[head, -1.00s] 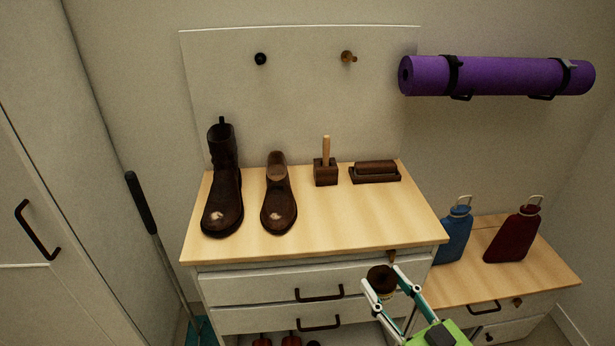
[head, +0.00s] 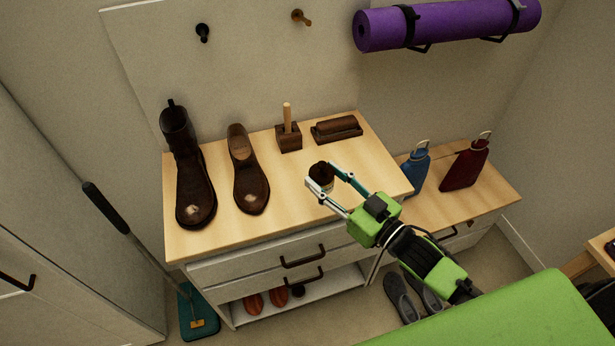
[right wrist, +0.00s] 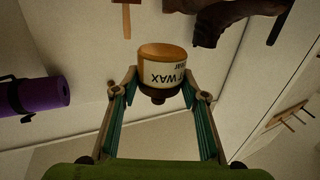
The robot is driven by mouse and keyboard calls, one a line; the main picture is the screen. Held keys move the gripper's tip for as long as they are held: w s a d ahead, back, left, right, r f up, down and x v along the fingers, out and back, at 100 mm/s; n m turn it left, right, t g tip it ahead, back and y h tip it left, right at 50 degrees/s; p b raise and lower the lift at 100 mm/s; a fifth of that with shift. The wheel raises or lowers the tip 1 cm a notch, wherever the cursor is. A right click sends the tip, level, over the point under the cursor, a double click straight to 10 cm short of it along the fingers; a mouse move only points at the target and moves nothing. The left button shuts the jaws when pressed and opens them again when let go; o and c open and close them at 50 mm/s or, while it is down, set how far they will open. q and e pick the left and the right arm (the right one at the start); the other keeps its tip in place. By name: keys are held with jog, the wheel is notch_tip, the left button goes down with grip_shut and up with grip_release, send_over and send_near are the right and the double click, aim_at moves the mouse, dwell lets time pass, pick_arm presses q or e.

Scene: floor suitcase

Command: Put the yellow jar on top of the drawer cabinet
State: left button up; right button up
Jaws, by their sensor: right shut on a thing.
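The yellow jar (right wrist: 161,68) shows a "WAX" label in the right wrist view, where the picture is upside down. In the head view its dark lid (head: 321,169) faces up. My right gripper (head: 325,177) is shut on the jar, one finger on each side. It holds the jar upright over the front right part of the drawer cabinet's light wooden top (head: 290,212). I cannot tell whether the jar touches the top. My left gripper is not in view.
A tall boot (head: 190,175), a shoe (head: 247,175), a block with a wooden handle (head: 289,137) and a brush (head: 336,129) stand on the top. A lower unit (head: 450,208) at right bears blue (head: 415,170) and red (head: 465,165) bottles. Bare wood surrounds the jar.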

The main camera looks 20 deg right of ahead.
jog(key=w+f, duration=0.1)
jog(key=w, duration=0.1)
jog(key=w+f, duration=0.4)
jog(key=w, duration=0.1)
jog(key=shift+a+f, duration=0.25)
jog(key=shift+a, duration=0.05)
jog(key=shift+w+a+f, duration=0.1)
jog(key=shift+w+f, duration=0.45)
jog(key=shift+f, duration=1.75)
jog(key=shift+f, duration=0.1)
jog(key=o, duration=1.5)
jog(key=shift+f+b, duration=0.15)
jog(key=shift+b, duration=0.15)
